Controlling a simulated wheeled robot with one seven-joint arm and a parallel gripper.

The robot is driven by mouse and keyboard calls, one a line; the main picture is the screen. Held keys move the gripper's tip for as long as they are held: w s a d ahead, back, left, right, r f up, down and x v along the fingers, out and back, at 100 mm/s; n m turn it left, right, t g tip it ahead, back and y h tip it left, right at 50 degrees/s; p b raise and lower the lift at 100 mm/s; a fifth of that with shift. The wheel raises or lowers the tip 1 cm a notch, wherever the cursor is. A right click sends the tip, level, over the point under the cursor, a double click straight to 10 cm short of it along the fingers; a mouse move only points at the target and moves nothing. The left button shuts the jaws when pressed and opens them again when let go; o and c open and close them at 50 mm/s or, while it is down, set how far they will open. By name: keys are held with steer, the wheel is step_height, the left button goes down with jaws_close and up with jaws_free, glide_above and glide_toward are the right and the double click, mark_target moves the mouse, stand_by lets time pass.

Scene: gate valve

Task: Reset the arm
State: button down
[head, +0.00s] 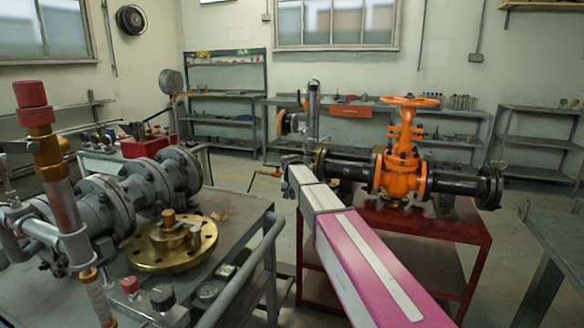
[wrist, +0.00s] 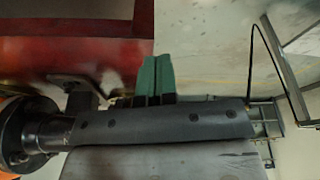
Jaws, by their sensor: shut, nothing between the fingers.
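My gripper (wrist: 157,60) shows in the wrist view as two green fingertips pressed together, shut and empty. Its dark body lies below them. In the head view my pink and white arm reaches forward to the left of the gate valve; I cannot make out the fingertips there. The orange gate valve (head: 401,172) with its orange handwheel (head: 410,101) stands upright on a black pipe (head: 452,182) above a red table (head: 427,222). In the wrist view a black flange (wrist: 30,125) is at the left, apart from the fingertips.
A grey bench (head: 235,222) at the left holds flanged grey pipework (head: 112,203) and a brass flange (head: 171,246). Another grey table (head: 562,235) stands at the right. Shelves (head: 225,95) line the back wall. Bare floor shows between the red and right tables.

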steer(key=s+d+f+g, duration=0.1)
steer(key=s+d+f, duration=0.5)
steer(key=s, duration=0.6)
steer(key=s+d+f+g, duration=0.1)
steer(key=s+d+f, duration=0.5)
steer(key=s, duration=0.6)
steer(key=s+d+f+g, duration=0.1)
steer(key=s+d+f, duration=0.4)
steer(key=s, duration=0.7)
steer(key=shift+s+d+f+n+y, duration=0.3)
steer(key=shift+s+d+f, duration=0.1)
steer(key=shift+d, duration=0.45)
